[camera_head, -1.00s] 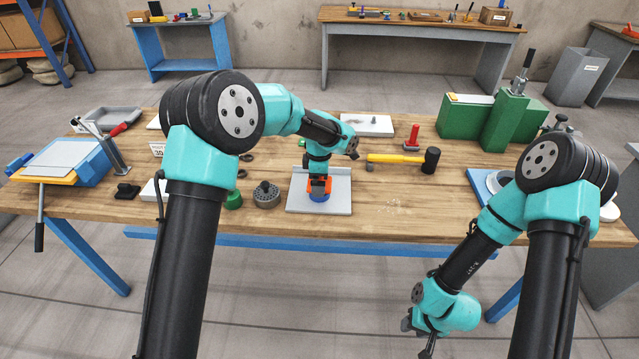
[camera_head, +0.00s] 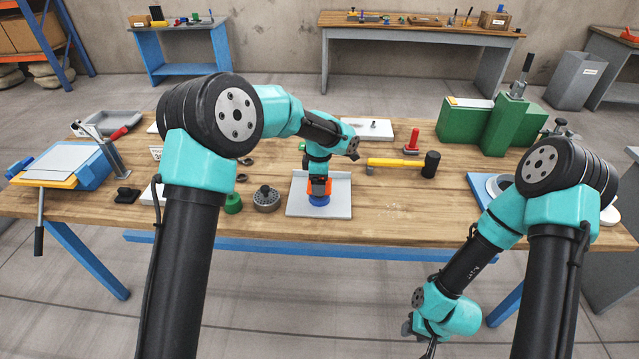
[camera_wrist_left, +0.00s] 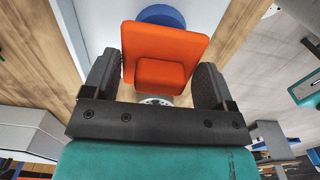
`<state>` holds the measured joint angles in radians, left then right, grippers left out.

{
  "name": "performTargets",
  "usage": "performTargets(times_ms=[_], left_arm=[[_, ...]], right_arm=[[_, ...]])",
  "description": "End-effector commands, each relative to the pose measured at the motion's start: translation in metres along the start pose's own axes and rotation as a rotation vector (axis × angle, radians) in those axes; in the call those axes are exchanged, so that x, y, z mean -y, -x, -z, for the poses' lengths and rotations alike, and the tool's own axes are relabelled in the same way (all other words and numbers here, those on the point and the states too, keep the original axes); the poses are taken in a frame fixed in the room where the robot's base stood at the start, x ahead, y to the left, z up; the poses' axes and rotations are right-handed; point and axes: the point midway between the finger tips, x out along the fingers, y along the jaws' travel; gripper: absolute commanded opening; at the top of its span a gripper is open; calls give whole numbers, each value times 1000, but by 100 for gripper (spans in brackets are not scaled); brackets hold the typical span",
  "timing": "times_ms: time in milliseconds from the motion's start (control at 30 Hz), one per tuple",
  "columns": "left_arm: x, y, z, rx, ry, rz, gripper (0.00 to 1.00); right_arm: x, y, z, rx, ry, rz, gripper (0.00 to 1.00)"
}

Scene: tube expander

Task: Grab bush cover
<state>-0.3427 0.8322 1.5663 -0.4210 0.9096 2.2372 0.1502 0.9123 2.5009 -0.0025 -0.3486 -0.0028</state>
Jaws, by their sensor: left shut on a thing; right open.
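An orange block-like piece (camera_wrist_left: 163,58) sits between the two dark fingers of my left gripper (camera_wrist_left: 157,88) in the left wrist view. I cannot tell for sure whether it is the bush cover. A blue round piece (camera_wrist_left: 161,16) shows just beyond it. In the head view the orange piece (camera_head: 320,186) is right above the blue piece (camera_head: 319,199), over a light grey tray (camera_head: 338,208). My left gripper (camera_head: 319,179) points down there, shut on the orange piece. My right gripper (camera_head: 431,347) hangs open and empty in front of the table, its tips near the bottom edge.
A grey ribbed round part (camera_head: 266,200) and a green cylinder (camera_head: 233,203) stand left of the tray. A yellow-handled hammer (camera_head: 400,162) lies behind it to the right. A green machine (camera_head: 490,122) stands at the back right.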

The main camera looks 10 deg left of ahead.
Motion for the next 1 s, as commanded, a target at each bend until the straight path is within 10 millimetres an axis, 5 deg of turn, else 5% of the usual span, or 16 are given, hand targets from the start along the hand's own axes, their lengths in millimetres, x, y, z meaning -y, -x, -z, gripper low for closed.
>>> performTargets(times_ms=[233, 467, 1000], left_arm=[[1, 26, 0, 0, -2, -2, 56], [30, 27, -2, 0, -2, 0, 56], [141, 37, -10, -1, -2, 0, 56]], right_arm=[[0, 0, 0, 0, 0, 0, 43], [0, 0, 0, 0, 0, 0, 43], [0, 0, 0, 0, 0, 0, 43]])
